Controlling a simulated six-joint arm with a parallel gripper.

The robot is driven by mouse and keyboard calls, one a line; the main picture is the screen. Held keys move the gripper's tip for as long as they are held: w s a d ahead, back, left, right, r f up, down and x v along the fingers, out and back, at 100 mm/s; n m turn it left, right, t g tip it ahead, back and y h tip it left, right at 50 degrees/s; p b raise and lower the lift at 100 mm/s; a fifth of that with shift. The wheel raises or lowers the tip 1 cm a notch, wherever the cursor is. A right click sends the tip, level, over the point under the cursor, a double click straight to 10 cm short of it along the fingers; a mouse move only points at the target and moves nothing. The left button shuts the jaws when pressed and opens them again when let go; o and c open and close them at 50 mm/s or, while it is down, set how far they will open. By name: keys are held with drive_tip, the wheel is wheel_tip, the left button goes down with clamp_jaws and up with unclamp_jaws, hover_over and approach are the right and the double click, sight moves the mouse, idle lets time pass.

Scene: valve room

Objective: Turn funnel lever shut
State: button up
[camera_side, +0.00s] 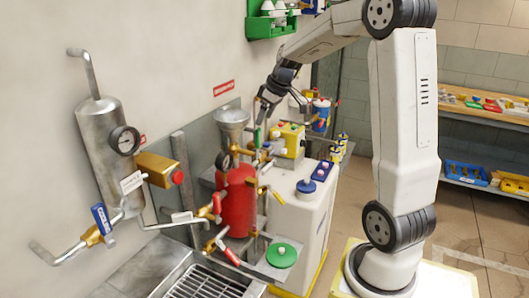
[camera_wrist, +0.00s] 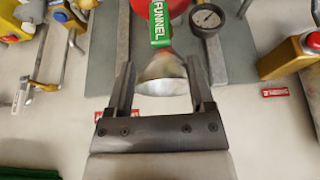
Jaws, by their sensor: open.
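The green lever (camera_wrist: 160,24), lettered FUNNEL, is at the top middle of the wrist view, running up out of the picture. It shows small in the side view (camera_side: 257,137). A grey metal funnel (camera_side: 232,117) stands above the red tank (camera_side: 237,200); in the wrist view the funnel (camera_wrist: 163,78) appears between my fingers. My gripper (camera_wrist: 161,63) is open, and nothing is seen held. The lever lies just beyond its fingertips, apart from them in the picture. In the side view my gripper (camera_side: 263,110) is right of the funnel, above the lever.
A pressure gauge (camera_wrist: 207,19) is right of the lever. A yellow valve block (camera_wrist: 290,55) is at the far right. Bent pipes and a blue lever (camera_side: 102,219) are at left in the side view. A white cabinet (camera_side: 306,212) with a blue knob stands at right.

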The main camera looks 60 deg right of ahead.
sight(259, 129)
drive_tip(key=shift+f, duration=0.1)
drive_tip(key=shift+x, duration=3.85)
clamp_jaws()
